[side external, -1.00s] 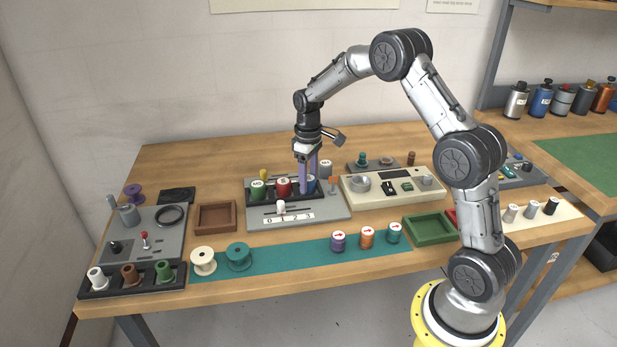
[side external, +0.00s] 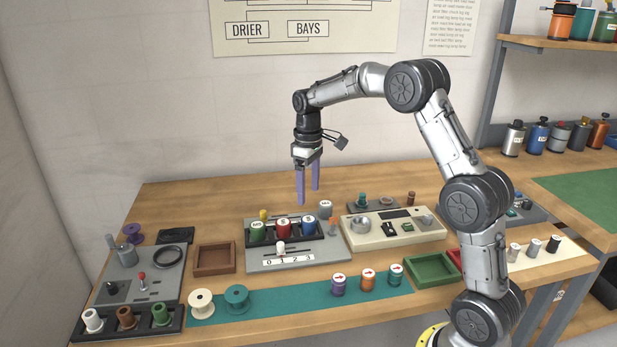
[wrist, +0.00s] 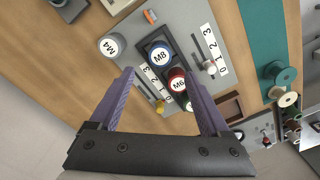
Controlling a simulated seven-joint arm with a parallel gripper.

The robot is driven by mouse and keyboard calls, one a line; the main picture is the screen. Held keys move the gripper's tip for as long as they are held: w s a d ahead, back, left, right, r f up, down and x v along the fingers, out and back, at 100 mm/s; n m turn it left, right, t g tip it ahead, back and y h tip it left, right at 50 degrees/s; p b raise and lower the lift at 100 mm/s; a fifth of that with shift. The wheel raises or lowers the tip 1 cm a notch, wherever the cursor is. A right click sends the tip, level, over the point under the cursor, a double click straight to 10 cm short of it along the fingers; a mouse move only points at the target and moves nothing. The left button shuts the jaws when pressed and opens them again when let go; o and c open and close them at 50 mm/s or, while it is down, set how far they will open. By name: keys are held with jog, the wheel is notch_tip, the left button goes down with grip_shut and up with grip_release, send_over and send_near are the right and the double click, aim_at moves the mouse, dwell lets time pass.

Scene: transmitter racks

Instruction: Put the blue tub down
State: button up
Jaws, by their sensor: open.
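The blue tub (side external: 308,225), with a white lid, stands upright in the right-hand place of the black rack on the grey panel (side external: 262,266). The red tub (side external: 283,229) stands beside it in the middle place and the green tub (side external: 258,231) at the left. My gripper (side external: 308,194) is open and empty in the air above the rack, its purple fingers pointing down and clear of the tubs. In the wrist view the blue tub (wrist: 160,54) and the red tub (wrist: 178,84) show between and beyond the spread fingers (wrist: 158,76).
A grey tub (side external: 326,209) stands behind the rack's right end. A cream console (side external: 385,236) is to the right, a brown tray (side external: 214,259) to the left. A teal strip (side external: 300,298) in front holds spools and several tubs.

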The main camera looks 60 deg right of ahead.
jog(key=s+a+r+t, duration=0.3)
jog(key=s+a+r, duration=0.7)
jog(key=s+r, duration=0.2)
jog(key=s+a+f+t, duration=0.1)
jog(key=s+a+f, duration=0.1)
jog(key=s, duration=0.6)
jog(key=s+a+f+m+t, duration=0.1)
jog(key=s+a, duration=0.3)
jog(key=s, duration=0.4)
jog(key=shift+s+a+f+t, duration=0.25)
jog(key=shift+s+f+t, duration=0.1)
jog(key=shift+f, duration=0.3)
